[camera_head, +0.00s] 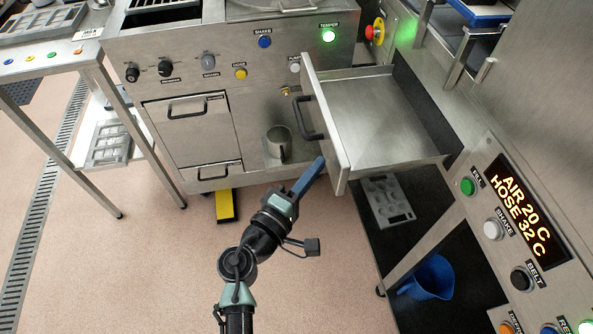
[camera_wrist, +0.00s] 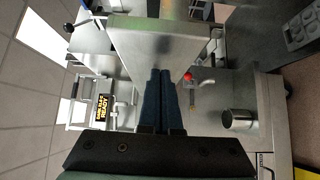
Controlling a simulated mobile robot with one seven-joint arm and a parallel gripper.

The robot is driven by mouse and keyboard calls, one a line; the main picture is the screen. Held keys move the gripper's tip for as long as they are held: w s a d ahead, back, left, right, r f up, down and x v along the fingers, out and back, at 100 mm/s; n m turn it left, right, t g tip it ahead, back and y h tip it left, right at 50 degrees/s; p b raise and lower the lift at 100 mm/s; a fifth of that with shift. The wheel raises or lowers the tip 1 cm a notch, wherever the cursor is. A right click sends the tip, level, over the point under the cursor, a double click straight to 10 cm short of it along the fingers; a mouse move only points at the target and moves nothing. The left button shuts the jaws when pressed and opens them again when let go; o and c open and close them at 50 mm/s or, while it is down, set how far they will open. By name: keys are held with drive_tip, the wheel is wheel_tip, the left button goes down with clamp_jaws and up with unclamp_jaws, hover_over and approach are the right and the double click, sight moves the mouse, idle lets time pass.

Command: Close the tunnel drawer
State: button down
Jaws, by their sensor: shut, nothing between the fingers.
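The tunnel drawer (camera_head: 372,112) is pulled out at the right of the steel machine and looks empty. Its pale front panel (camera_head: 328,112) has a dark handle (camera_head: 308,117) on the left face. My gripper (camera_head: 319,163) is shut and empty, its blue fingers just left of the lower part of that panel. In the wrist view my gripper (camera_wrist: 160,76) points at a broad steel panel (camera_wrist: 155,48), which looks like the drawer front. Its fingertips overlap the panel's lower edge in the picture. I cannot tell whether they touch it.
A metal cup (camera_head: 278,143) stands on a ledge left of the drawer. A grey mould (camera_head: 388,200) lies below the drawer, and a blue jug (camera_head: 430,278) stands lower right. A control panel (camera_head: 520,225) is at the right. A yellow-black block (camera_head: 226,207) lies on otherwise open floor.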

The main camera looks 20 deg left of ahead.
sight(427, 160)
drive_tip(key=shift+w+d, duration=0.2)
drive_tip(key=shift+d, duration=0.05)
drive_tip(key=w+d+b, duration=0.1)
drive_tip(key=w+d, duration=0.3)
drive_tip(key=d, duration=0.2)
drive_tip(key=w+d, duration=0.4)
drive_tip(key=d, duration=0.2)
drive_tip(key=w+d+b, duration=0.1)
drive_tip(key=w+d, duration=0.4)
drive_tip(key=d, duration=0.2)
drive_tip(key=shift+b, duration=0.3)
drive_tip(key=shift+w+d+r, duration=0.1)
drive_tip(key=shift+d, duration=0.35)
